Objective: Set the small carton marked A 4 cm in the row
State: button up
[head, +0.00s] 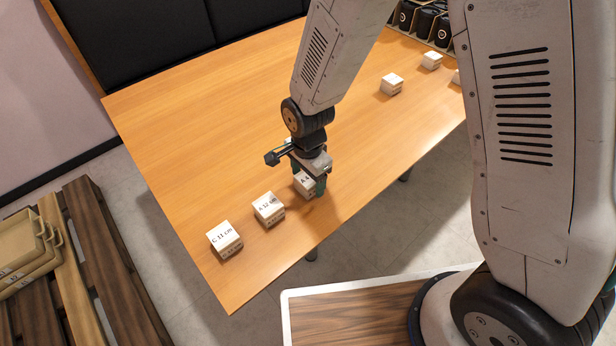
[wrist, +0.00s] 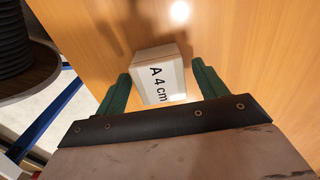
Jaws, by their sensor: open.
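The small white carton marked A 4 cm (wrist: 161,76) sits between the two green fingers of my gripper (wrist: 161,71) in the wrist view, label facing the camera. The fingers are open, with a narrow gap showing on the carton's right side. In the head view my gripper (head: 308,177) points down over this carton (head: 304,187), which is partly covered by it at the near edge of the table. The carton stands in line with the carton marked B 12 cm (head: 268,210) and the carton marked C 11 cm (head: 225,240), with gaps between them.
The wooden table (head: 190,130) is clear to the left and behind. More white cartons stand farther right, one (head: 391,85) and another (head: 432,61). Dark items (head: 425,22) stand in a rack at the far end. A pallet (head: 105,260) with tan trays (head: 25,245) is at left.

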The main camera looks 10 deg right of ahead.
aim_at(308, 178)
notch_tip(308, 178, up, 12)
dwell(0.4)
jog(key=s+d+r+n, duration=0.3)
jog(key=d+r, duration=0.5)
jog(key=r, duration=0.1)
jog(key=s+d+r+n, duration=0.4)
jog(key=s+d+r, duration=0.1)
jog(key=s, duration=0.3)
jog(key=s+d+r+n+t, duration=0.1)
jog(key=s+d+r+n, duration=0.3)
jog(key=s+d, duration=0.4)
jog(key=shift+s+r, duration=0.25)
jog(key=shift+r, duration=0.15)
